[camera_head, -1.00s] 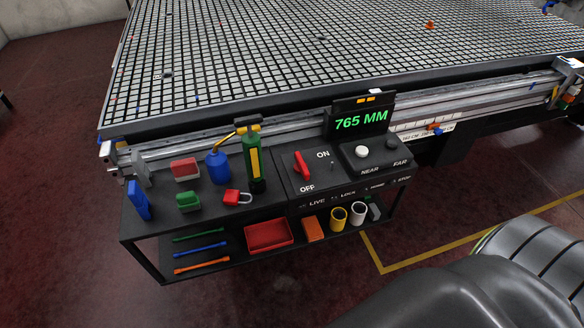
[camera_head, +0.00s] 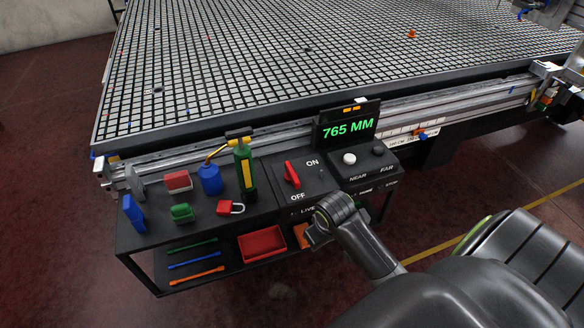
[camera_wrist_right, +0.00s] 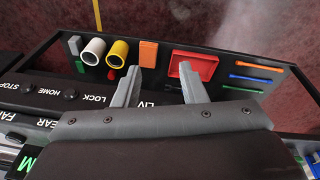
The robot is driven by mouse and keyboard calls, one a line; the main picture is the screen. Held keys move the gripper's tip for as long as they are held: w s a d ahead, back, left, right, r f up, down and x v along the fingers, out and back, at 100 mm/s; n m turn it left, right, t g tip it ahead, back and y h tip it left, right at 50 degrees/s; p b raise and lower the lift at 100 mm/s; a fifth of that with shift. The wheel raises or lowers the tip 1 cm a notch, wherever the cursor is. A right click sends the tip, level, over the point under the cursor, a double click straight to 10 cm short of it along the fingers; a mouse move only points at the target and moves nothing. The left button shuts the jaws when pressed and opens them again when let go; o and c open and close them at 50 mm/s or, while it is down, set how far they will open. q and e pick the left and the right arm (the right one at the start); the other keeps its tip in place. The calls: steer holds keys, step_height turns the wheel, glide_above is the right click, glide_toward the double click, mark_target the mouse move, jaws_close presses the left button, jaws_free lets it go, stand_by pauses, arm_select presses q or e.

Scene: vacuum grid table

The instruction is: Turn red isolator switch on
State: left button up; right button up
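The red isolator switch (camera_head: 291,174) is a red handle on the dark control panel (camera_head: 266,178), between the labels ON and OFF. Its handle stands roughly upright, leaning slightly left at the top. My right arm's end (camera_head: 322,222) is in front of the panel's lower edge, below the switch and apart from it in the head view. In the right wrist view my right gripper (camera_wrist_right: 158,82) has its two grey fingers spread, with nothing between them. The switch is not visible in the wrist view. My left gripper is not in view.
A 765 MM display (camera_head: 348,128) and a white knob (camera_head: 349,159) stand right of the switch. A red tray (camera_head: 262,243) lies on the lower shelf.

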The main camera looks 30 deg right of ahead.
steer(key=w+d+r+m+g, duration=0.15)
steer(key=w+r, duration=0.25)
steer(key=w, duration=0.4)
steer(key=w+d+r+n, duration=0.15)
steer(key=w+r, duration=0.25)
steer(key=w, duration=0.4)
step_height(320, 180, up, 12)
steer(key=f+m+y, duration=0.1)
steer(key=m, duration=0.1)
glide_above(292, 172)
steer(key=shift+g, duration=0.35)
step_height(292, 172, down, 17)
steer(key=b, duration=0.7)
steer(key=shift+w+r, duration=0.1)
steer(key=shift+c, duration=0.2)
jaws_close()
